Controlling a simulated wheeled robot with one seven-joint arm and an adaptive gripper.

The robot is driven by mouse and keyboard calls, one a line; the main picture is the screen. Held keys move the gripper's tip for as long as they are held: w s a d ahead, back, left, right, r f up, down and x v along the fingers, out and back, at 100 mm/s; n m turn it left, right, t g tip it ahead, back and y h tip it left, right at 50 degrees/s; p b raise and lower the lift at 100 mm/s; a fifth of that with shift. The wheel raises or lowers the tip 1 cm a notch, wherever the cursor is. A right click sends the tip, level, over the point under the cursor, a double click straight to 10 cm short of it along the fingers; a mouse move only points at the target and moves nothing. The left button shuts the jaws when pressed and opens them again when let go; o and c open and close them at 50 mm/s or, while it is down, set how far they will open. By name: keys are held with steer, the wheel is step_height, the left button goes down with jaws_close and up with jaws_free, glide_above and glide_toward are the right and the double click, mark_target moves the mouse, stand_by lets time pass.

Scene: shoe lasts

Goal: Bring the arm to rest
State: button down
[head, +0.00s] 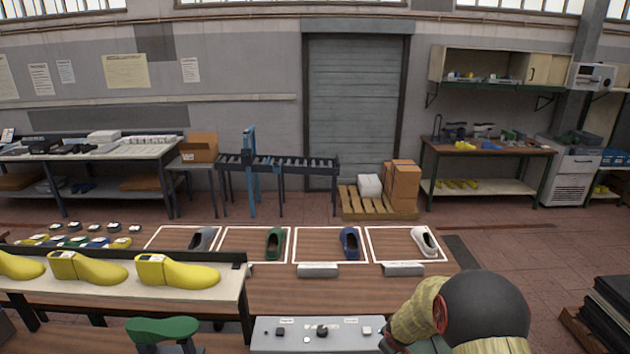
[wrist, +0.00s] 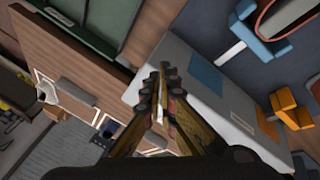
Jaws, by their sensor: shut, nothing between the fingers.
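My gripper (wrist: 160,85) shows in the wrist view with its two fingers together at the tips and nothing between them. It hangs in the air over the edge of a pale bench surface (wrist: 190,65), touching nothing that I can see. In the head view my arm shows only at the lower right, as a dark round joint and tan links. My fingers cannot be made out there.
The wooden table (head: 300,288) bears white-framed areas with a grey, a green (head: 275,243), a blue (head: 350,243) and a white shoe (head: 425,242). Yellow lasts (head: 178,271) stand on a raised shelf at left. A grey control box (head: 318,335) is beside my arm.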

steer(key=s+a+r+m+b, duration=0.1)
steer(key=s+r+m+b, duration=0.1)
steer(key=s+r+b, duration=0.2)
steer(key=s+a+r+m+b, duration=0.2)
steer(key=s+r+b, duration=0.3)
steer(key=s+b, duration=0.6)
steer(key=s+a+r+m+y+b, duration=0.1)
steer(key=s+b, duration=0.6)
steer(key=s, duration=1.5)
step_height(320, 180, up, 4)
steer(key=shift+s+a+f+m+t+b, duration=0.15)
steer(key=shift+a+m+t+b, duration=0.3)
steer(key=shift+m, duration=0.75)
